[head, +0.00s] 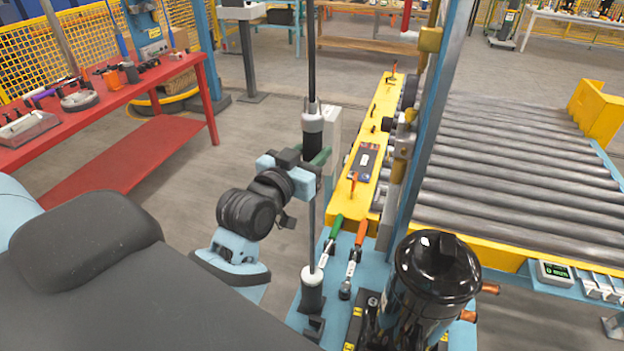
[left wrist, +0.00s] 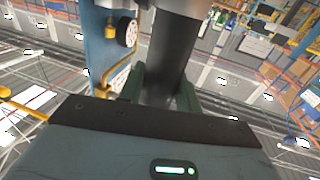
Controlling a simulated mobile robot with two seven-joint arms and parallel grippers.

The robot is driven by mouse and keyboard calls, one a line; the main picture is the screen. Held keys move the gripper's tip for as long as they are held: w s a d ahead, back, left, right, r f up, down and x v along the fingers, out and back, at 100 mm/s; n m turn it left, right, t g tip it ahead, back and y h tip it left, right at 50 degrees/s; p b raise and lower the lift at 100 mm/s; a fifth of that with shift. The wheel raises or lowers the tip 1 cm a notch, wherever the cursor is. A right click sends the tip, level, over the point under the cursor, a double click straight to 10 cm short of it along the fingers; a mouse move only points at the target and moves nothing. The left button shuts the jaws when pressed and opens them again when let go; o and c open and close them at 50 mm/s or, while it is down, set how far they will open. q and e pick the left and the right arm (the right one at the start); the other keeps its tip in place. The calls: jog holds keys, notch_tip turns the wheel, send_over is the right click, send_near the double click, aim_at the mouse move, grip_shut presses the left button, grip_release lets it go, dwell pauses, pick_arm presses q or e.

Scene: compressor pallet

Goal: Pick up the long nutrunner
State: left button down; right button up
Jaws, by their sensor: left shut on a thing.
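The long nutrunner (head: 312,140) hangs upright in the head view, with a dark and silver body, a cable or rod above and a thin shaft running down to a dark, white-topped socket end (head: 312,288). My left gripper (head: 318,160) is at its body, with green fingers on either side. In the left wrist view, a grey cylinder of the nutrunner (left wrist: 167,60) stands between the green fingers, and the gripper is shut on it. The lower end is over or at the blue surface; contact cannot be told. My right gripper is not in view.
A black compressor (head: 435,275) stands close to the right. Tools with a green handle (head: 335,228) and an orange handle (head: 358,238) lie beside the shaft. A blue post (head: 440,110) and roller conveyor (head: 520,190) are further right. A red bench (head: 120,115) stands left, with open floor between.

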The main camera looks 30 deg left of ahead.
pick_arm(q)
jog(key=shift+r, duration=0.3)
notch_tip(320, 180, up, 18)
jog(key=shift+f, duration=0.15)
dwell(0.4)
jog(key=shift+f, duration=0.15)
